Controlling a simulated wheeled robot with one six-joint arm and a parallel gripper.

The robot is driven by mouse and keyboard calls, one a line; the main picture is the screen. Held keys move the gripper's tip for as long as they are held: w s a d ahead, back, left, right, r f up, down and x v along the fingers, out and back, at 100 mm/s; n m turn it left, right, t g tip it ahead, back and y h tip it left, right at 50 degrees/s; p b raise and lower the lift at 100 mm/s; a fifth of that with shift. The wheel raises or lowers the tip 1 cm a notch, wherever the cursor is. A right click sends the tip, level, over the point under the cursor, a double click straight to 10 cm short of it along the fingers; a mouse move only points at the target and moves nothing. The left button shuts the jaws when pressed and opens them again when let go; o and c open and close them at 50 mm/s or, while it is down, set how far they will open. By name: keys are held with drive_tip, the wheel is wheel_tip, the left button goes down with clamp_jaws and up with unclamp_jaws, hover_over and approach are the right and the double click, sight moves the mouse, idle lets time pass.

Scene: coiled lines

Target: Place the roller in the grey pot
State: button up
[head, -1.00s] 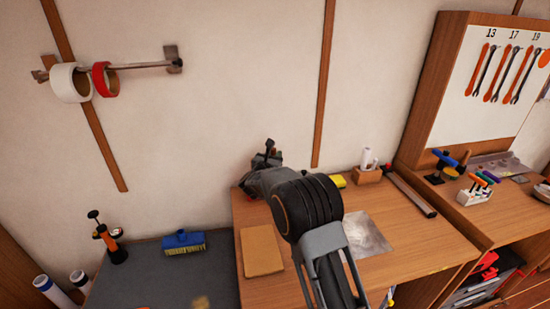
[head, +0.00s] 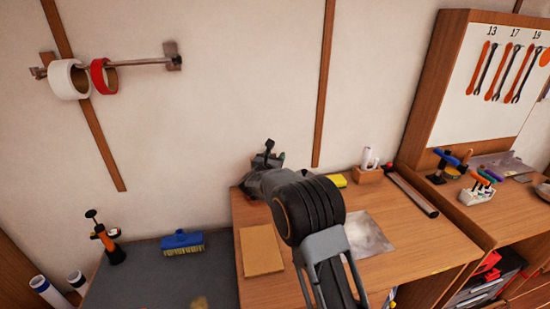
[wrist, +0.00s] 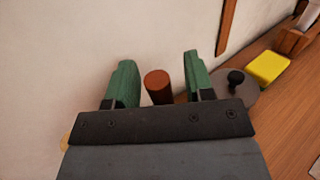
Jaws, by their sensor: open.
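My gripper (wrist: 160,66) is open, with its two green fingers apart in the wrist view. A reddish-brown cylinder (wrist: 158,86), possibly part of the roller, stands between and beyond the fingers; no contact shows. A grey round thing with a black knob (wrist: 236,78) lies just right of the right finger; I cannot tell whether it is the grey pot or a lid. In the head view my arm hides most of this spot at the back of the wooden bench, and I cannot make out the roller or pot there.
A yellow sponge (wrist: 268,68) and a wooden block holding white rolls (head: 368,173) stand to the right. A brown board (head: 261,252) and a metal sheet (head: 368,235) lie on the bench (head: 425,245). A blue brush (head: 183,242) is on the grey surface at left. The wall is close behind.

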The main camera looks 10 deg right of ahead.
drive_tip(key=r+p, duration=0.1)
drive_tip(key=p, duration=0.1)
drive_tip(key=shift+r+p, duration=0.25)
drive_tip(key=shift+p, duration=0.05)
drive_tip(key=s+a+r+n+y+b, duration=0.1)
drive_tip(key=s+a+n+y+b, duration=0.1)
drive_tip(key=s+a+n+y, duration=0.4)
drive_tip(key=s+a+r+n+y+b, duration=0.1)
drive_tip(key=s+a+r+n+y, duration=0.15)
drive_tip(key=s+n, duration=0.7)
drive_tip(key=s+d+f+n+g, duration=0.2)
drive_tip(key=s+f+n+g, duration=0.1)
drive_tip(key=s+n, duration=0.5)
drive_tip(key=s+d+f+n+g+y, duration=0.1)
drive_tip(key=s+d+f+n+g, duration=0.2)
drive_tip(key=s+n, duration=0.6)
drive_tip(key=s+d+f+n+g, duration=0.3)
drive_tip(key=s+n+g, duration=0.2)
drive_tip(key=s+n, duration=0.3)
drive_tip(key=shift+s+n+g, duration=0.25)
drive_tip(key=shift+n+g, duration=0.05)
drive_tip(key=shift+n, duration=0.85)
